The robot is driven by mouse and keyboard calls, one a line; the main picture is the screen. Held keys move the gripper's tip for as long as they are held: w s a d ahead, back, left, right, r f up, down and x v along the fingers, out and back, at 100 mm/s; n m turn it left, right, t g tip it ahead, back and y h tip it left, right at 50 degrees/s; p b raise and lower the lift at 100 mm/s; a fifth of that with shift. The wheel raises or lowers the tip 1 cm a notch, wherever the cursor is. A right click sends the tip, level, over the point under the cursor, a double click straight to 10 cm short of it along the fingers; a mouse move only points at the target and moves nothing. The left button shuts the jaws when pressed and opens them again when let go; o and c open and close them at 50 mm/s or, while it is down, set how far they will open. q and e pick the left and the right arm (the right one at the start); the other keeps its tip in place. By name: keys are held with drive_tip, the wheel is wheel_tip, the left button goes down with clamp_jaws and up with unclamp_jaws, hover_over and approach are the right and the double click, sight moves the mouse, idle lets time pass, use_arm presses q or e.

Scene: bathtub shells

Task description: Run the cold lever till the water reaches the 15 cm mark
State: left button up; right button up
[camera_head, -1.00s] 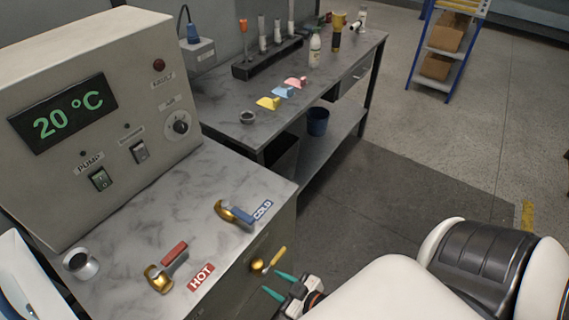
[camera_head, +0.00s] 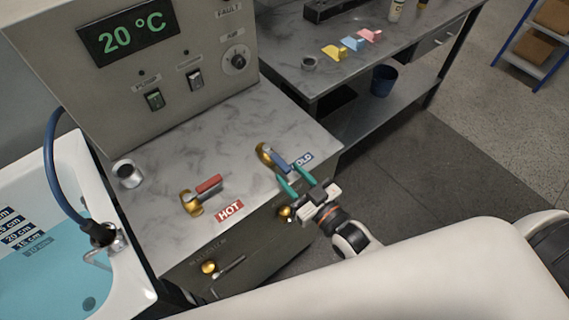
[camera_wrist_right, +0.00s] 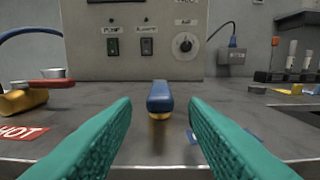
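The cold lever, with a blue handle (camera_head: 281,163) on a brass base, stands on the counter beside a partly hidden blue COLD label (camera_head: 304,158). My right gripper (camera_head: 291,177) is open, its teal fingertips close to the handle's near end. In the right wrist view the blue handle (camera_wrist_right: 160,92) is ahead, centred between the spread fingers (camera_wrist_right: 160,108); contact is not seen. The tub (camera_head: 89,160) at left holds blue water (camera_head: 55,272). My left gripper is out of view.
The red-handled hot lever (camera_head: 207,184) stands left of the cold one. Brass knobs (camera_head: 208,267) are on the cabinet front. A control box (camera_head: 185,75) reading 20 °C stands behind. A blue hose (camera_head: 52,170) runs to the tub.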

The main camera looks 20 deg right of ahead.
sight(284, 169)
drive_tip(key=shift+x, duration=1.8)
clamp_jaws()
